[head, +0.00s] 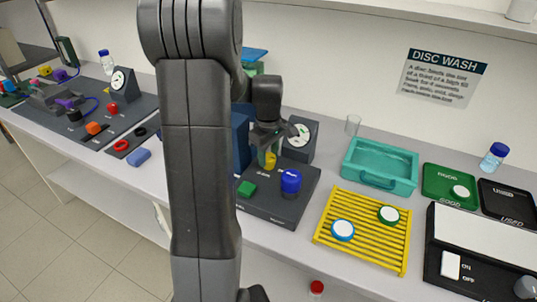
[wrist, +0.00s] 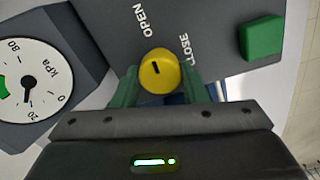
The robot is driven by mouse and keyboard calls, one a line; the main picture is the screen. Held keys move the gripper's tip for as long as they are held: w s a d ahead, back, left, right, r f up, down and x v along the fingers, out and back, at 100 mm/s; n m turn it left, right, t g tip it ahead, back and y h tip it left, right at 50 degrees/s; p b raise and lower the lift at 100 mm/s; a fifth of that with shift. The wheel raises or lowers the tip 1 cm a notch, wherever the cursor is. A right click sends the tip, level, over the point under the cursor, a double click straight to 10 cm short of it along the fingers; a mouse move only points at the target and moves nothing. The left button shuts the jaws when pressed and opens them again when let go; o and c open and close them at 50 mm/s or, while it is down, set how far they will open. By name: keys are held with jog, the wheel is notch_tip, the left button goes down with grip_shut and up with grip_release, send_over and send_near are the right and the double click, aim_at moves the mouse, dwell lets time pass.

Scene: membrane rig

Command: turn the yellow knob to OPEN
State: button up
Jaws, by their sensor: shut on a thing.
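The yellow knob (head: 270,161) stands on a dark grey panel (head: 277,212) in the head view. In the wrist view the knob (wrist: 158,76) is round, with a short dark mark on its top. The word OPEN is above and slightly left of it, and CLOSE is to its upper right. My gripper (head: 267,150) reaches down over the knob. Its green fingers, also in the wrist view (wrist: 158,88), are shut on the knob, one on each side.
A green block (head: 246,189) and a blue cylinder (head: 290,182) stand on the panel near the knob. A yellow rack (head: 325,230) and teal tray (head: 392,187) are to the right.

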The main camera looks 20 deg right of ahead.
aim_at(268, 156)
jog(key=shift+n, duration=0.5)
jog(key=o, duration=1)
notch_tip(268, 156, up, 14)
jog(key=shift+f+b, duration=0.1)
jog(key=shift+b, duration=0.3)
jog(key=shift+f, duration=0.1)
notch_tip(268, 156, down, 14)
jog(key=shift+r+p, duration=0.15)
jog(key=shift+p, duration=0.25)
